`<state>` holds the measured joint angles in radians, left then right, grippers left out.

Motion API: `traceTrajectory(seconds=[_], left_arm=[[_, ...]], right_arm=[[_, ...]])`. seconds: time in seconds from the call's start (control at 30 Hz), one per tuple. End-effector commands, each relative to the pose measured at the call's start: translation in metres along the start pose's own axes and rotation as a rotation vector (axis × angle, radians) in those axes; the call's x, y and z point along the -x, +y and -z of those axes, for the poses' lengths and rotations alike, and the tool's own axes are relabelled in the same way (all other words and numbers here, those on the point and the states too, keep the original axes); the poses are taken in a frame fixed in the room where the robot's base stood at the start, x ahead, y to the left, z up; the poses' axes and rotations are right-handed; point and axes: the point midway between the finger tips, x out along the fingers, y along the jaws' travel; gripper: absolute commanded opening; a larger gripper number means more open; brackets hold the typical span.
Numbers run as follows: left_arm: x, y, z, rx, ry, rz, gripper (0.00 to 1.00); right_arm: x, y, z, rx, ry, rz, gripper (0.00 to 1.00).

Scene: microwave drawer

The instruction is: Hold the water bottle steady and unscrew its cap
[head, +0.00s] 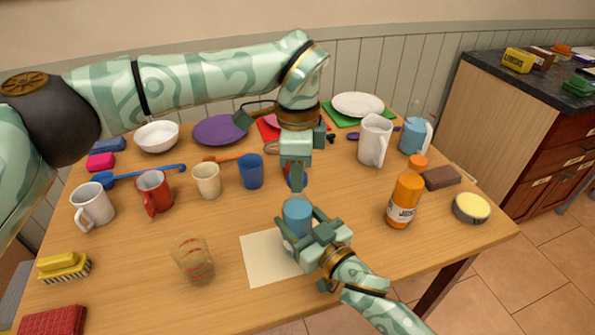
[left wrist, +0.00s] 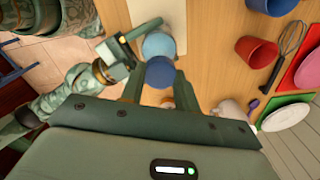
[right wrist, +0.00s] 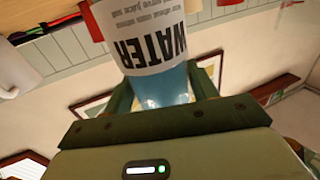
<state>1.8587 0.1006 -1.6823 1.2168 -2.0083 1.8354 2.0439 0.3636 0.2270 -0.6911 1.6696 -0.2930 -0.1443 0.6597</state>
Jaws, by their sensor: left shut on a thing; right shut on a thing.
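The water bottle (head: 296,212) shows a light blue top in the head view, beside a cream sheet. The right wrist view shows its white WATER label (right wrist: 150,45) and blue body. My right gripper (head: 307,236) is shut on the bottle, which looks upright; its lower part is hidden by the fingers. My left gripper (head: 297,180) points down above the bottle and is shut on the darker blue cap (left wrist: 160,72). In the left wrist view the bottle's light blue top (left wrist: 158,44) shows beside the cap, which looks separate from it.
A cream sheet (head: 262,262) lies on the table left of the bottle. A clear glass (head: 193,262) stands further left. An orange juice bottle (head: 404,199) stands right. A blue cup (head: 250,172), beige cup (head: 207,181) and red mug (head: 154,193) stand behind left.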

Motion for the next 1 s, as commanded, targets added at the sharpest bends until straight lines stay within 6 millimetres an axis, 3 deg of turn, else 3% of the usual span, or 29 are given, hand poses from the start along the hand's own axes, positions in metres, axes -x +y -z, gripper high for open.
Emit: traceTrajectory(seconds=[0.27,0.53,0.77,0.8,0.87,1.0], left_arm=[[0.003,0.000,0.000,-0.001,0.000,0.000,0.04],[0.037,0.000,0.000,0.000,0.000,0.002,0.04],[0.040,0.000,0.000,-0.001,0.000,-0.002,0.04],[0.040,0.000,0.000,-0.001,0.000,-0.002,0.04],[0.040,0.000,0.000,-0.001,0.000,-0.002,0.04],[0.040,0.000,0.000,-0.001,0.000,-0.001,0.04]], right_arm=[[0.000,0.000,0.000,-0.001,0.000,0.000,0.00],[0.000,0.000,0.000,0.000,0.000,0.000,0.00],[0.000,0.000,0.000,0.000,0.000,0.000,0.00],[0.000,0.000,0.000,0.000,0.000,0.000,0.69],[0.000,0.000,0.000,0.000,0.000,0.000,0.83],[0.000,0.000,0.000,0.000,0.000,0.000,0.83]])
